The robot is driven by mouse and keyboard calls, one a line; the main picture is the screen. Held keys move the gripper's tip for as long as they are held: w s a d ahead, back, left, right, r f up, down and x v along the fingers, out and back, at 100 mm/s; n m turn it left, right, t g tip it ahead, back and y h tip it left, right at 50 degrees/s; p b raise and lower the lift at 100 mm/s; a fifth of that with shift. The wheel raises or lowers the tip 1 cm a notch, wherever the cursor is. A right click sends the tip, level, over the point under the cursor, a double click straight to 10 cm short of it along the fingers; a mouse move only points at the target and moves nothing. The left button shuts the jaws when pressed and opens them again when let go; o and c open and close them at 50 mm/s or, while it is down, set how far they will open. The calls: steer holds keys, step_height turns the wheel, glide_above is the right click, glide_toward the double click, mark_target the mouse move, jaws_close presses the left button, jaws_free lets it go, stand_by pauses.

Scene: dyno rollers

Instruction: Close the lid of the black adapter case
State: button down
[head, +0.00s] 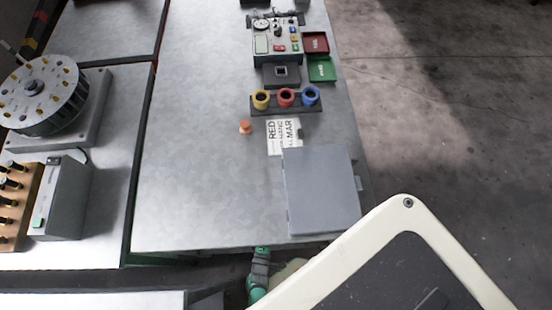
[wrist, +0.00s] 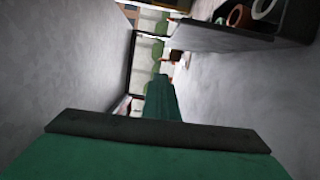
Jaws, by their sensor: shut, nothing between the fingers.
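A flat grey rectangular panel (head: 322,190) lies at the front right of the metal table in the head view, with a small tab on its right side. It may be the lid of the adapter case; the head view does not show how far it is open. In the wrist view, a dark-edged holder (wrist: 235,40) with ring-shaped parts is at the upper right; I cannot tell if it is the case. My green gripper (head: 262,251) is at the table's front edge, left of the panel. In the wrist view its fingers (wrist: 160,82) are together and empty.
A rack of yellow, red and blue rings (head: 286,103) and a labelled card (head: 284,136) lie behind the panel. A small orange piece (head: 245,127) stands to their left. The table's left part (head: 190,170) is clear. A grey device (head: 62,198) stands further left.

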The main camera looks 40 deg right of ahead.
steer(key=w+d, duration=0.4)
steer(key=d, duration=0.6)
steer(key=shift+w+d+r, duration=0.15)
steer(key=shift+w, duration=0.25)
